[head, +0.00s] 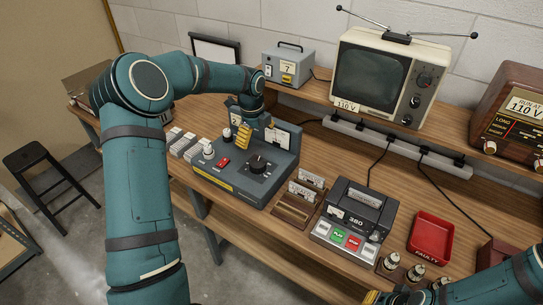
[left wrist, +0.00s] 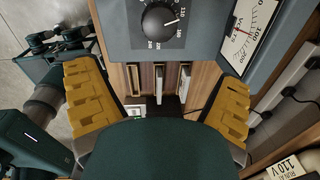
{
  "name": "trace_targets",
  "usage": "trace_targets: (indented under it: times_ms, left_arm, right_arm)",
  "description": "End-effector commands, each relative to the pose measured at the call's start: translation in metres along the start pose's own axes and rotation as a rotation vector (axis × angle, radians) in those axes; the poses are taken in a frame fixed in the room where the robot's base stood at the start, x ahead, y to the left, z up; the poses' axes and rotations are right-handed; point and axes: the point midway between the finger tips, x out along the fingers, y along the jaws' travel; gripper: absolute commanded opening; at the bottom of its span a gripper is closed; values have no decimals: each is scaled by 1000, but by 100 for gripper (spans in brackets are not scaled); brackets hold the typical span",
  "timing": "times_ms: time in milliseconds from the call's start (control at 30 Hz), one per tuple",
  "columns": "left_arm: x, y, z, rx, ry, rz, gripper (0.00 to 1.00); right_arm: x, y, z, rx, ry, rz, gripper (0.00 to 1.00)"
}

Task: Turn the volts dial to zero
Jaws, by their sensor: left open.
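The volts dial (head: 258,163) is a black round knob on the sloped top of a grey-blue power unit (head: 280,180). In the left wrist view the dial (left wrist: 158,20) shows at the top edge, its white pointer toward the right, near the 110 mark. A voltmeter (left wrist: 250,30) with a red needle is beside it, partly cut off. My left gripper (head: 243,133) is above the back of the unit, apart from the dial. Its yellow fingers stand wide apart with nothing between them. My right gripper (head: 385,297) is partly in view at the bottom edge.
A red switch (head: 224,162) and a pale knob (head: 208,150) sit left of the dial. Card holders (head: 300,195), a control box with green and red buttons (head: 355,220) and a red tray (head: 432,236) stand to the right. A television (head: 385,75) stands behind.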

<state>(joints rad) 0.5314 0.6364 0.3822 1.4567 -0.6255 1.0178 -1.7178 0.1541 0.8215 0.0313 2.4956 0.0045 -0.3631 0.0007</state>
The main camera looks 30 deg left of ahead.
Motion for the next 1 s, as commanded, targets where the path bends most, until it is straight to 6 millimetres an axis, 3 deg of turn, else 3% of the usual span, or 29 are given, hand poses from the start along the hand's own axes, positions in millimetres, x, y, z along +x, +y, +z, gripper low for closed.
trace_targets:
  times_ms: [167, 700, 1000]
  left_arm:
    - [7, 2, 5, 17, -6, 9, 94]
    - [106, 2, 5, 15, -5, 8, 94]
    - [133, 2, 5, 14, -6, 7, 94]
  right_arm:
    - [0, 0, 0, 0, -1, 0, 0]
    - [0, 0, 0, 0, 0, 0, 0]
    - [-1, 0, 0, 0, 0, 0, 0]
